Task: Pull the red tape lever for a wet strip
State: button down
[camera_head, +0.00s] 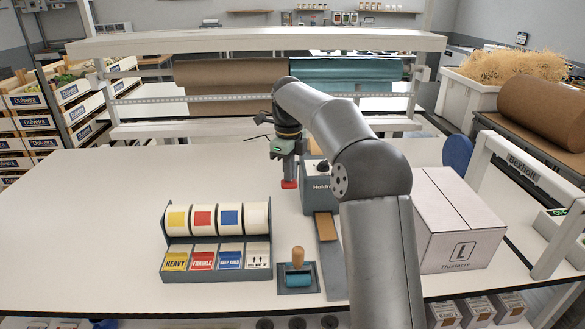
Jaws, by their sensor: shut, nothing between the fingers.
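The red lever (289,184) shows as a small red end at the left side of the grey tape dispenser (320,172), which is marked "Holdn". A strip of brown tape (326,226) lies on the dispenser's long front tray. My gripper (287,178) is shut, pointing down right at the red lever, with its fingers just above or against it; I cannot tell whether they touch. The lever's arm and part of the dispenser are hidden behind my gripper and arm.
A label rack (217,277) with several rolls and a roller pad (298,276) stand in front of the dispenser. A white carton (455,232) stands to the right. The table's left side (80,220) is clear.

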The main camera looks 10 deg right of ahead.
aim_at(289, 185)
jog(key=shift+f, duration=0.15)
jog(key=shift+f+b, duration=1.25)
jog(key=shift+f, duration=1.05)
notch_tip(289, 185, up, 12)
jog(key=p, duration=1.1)
